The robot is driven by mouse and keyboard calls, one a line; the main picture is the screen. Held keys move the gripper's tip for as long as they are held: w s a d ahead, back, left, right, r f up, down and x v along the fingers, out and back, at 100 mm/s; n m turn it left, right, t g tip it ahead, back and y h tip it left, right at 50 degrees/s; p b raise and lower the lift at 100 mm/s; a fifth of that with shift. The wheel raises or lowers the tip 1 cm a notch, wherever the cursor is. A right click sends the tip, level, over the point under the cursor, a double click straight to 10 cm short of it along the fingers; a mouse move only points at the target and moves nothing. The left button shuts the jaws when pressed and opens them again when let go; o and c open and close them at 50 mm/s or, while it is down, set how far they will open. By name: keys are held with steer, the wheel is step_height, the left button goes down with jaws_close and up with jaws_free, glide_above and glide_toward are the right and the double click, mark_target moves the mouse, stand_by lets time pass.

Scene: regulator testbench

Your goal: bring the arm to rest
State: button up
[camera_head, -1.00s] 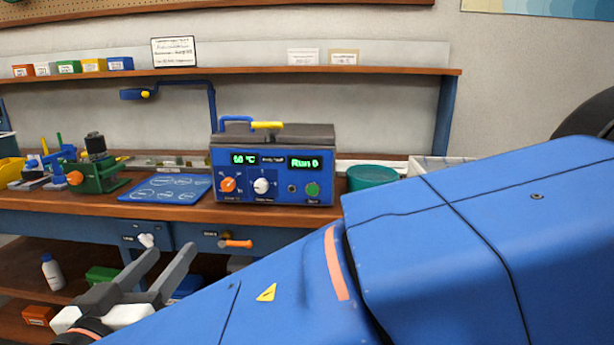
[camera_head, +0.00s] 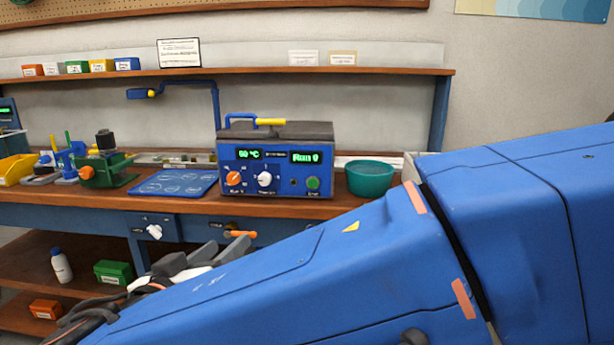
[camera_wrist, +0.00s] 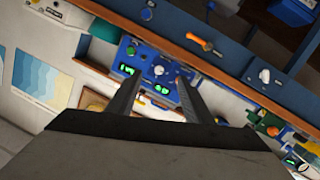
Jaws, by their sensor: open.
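My gripper (camera_head: 200,258) shows at the lower left of the head view, partly hidden behind my own blue arm. It is in front of the bench, below the level of the bench top. In the wrist view my gripper (camera_wrist: 157,88) has its two dark fingers spread apart with nothing between them. Beyond the fingers, the blue regulator box (camera_wrist: 160,62) shows in a tilted picture. In the head view the regulator box (camera_head: 275,165) stands on the bench, with green displays, an orange knob, a white knob and a green button.
The bench (camera_head: 110,197) has drawers with an orange handle (camera_head: 240,234) and a white knob (camera_head: 154,232). A bottle (camera_head: 61,266) and boxes are on the lower shelf.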

steer(key=w+d+f+g+h, duration=0.1)
steer(key=w+d+f+g, duration=0.15)
steer(key=d, duration=0.65)
steer(key=w+d+f+g+h, duration=0.1)
steer(key=d+f+g, duration=0.2)
steer(key=d, duration=0.6)
steer(key=w+d+f+g+h, duration=0.1)
steer(key=w+d+f+g, duration=0.15)
steer(key=d, duration=0.75)
steer(key=s+d+f+g+y, duration=0.1)
steer(key=s+d+f+y, duration=0.2)
steer(key=s+d, duration=0.4)
steer(key=s+d+f+m+g+y, duration=0.1)
steer(key=s+d+f+g+y, duration=0.1)
steer(key=s+d+f, duration=0.3)
steer(key=shift+s+d+f+y, duration=0.4)
steer(key=shift+s+d+y, duration=0.4)
steer(key=shift+s+d, duration=0.9)
steer(key=shift+w+d, duration=0.2)
steer(key=shift+w, duration=0.1)
